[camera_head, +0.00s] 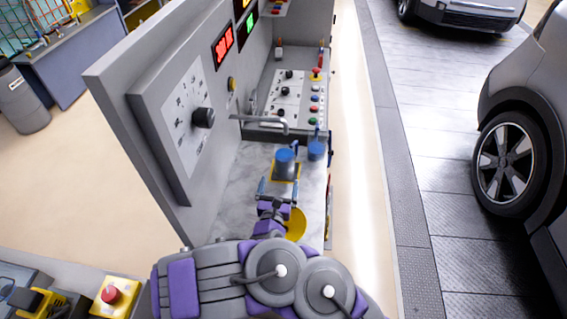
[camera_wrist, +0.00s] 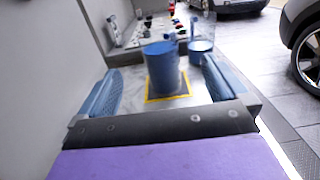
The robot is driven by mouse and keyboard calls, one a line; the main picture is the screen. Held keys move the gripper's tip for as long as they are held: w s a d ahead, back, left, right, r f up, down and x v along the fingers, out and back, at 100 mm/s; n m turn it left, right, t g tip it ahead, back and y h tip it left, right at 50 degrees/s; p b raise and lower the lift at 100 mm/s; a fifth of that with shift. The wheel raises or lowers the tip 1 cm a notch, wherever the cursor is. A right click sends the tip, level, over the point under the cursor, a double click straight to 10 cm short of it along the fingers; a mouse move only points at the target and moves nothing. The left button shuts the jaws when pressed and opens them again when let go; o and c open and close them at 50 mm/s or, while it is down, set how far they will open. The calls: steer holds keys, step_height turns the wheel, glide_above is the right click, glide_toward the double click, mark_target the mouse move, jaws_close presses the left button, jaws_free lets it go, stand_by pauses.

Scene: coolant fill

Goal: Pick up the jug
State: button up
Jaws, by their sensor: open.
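A blue cylindrical vessel (camera_head: 285,162), which looks like the jug, stands upright on a yellow-outlined square on the marbled counter. In the wrist view the jug (camera_wrist: 162,70) is straight ahead, between the lines of the two fingers. My gripper (camera_head: 279,188) is open and empty just on the near side of it. In the wrist view its blue fingers (camera_wrist: 162,82) are spread wide to either side, and I see no contact with the jug. The jug's lower near side is partly hidden by my gripper in the head view. No handle is clear to me.
A second blue-filled vessel (camera_head: 317,149) stands behind and right of the jug. A metal spout (camera_head: 262,120) reaches out over the counter behind the jug. A grey panel with a dial (camera_head: 203,118) walls the left side. A control board (camera_head: 287,100) stands behind.

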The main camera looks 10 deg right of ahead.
mark_target(283, 159)
steer(key=b+x, duration=0.1)
steer(key=x, duration=0.2)
steer(key=b+x, duration=0.1)
steer(key=x, duration=0.3)
steer(key=f+b+x, duration=0.1)
steer(key=x, duration=0.2)
steer(key=shift+w, duration=0.35)
steer(key=shift+w+d+r+b, duration=0.15)
steer(key=shift+w+b, duration=0.25)
steer(key=shift+w, duration=0.7)
steer(key=b+x, duration=0.1)
steer(key=x, duration=0.3)
steer(key=shift+w+d+r, duration=0.1)
steer(key=shift+w+d, duration=0.05)
steer(key=shift+a, duration=0.2)
steer(key=c, duration=0.6)
steer(key=shift+d, duration=0.1)
steer(key=c, duration=1.2)
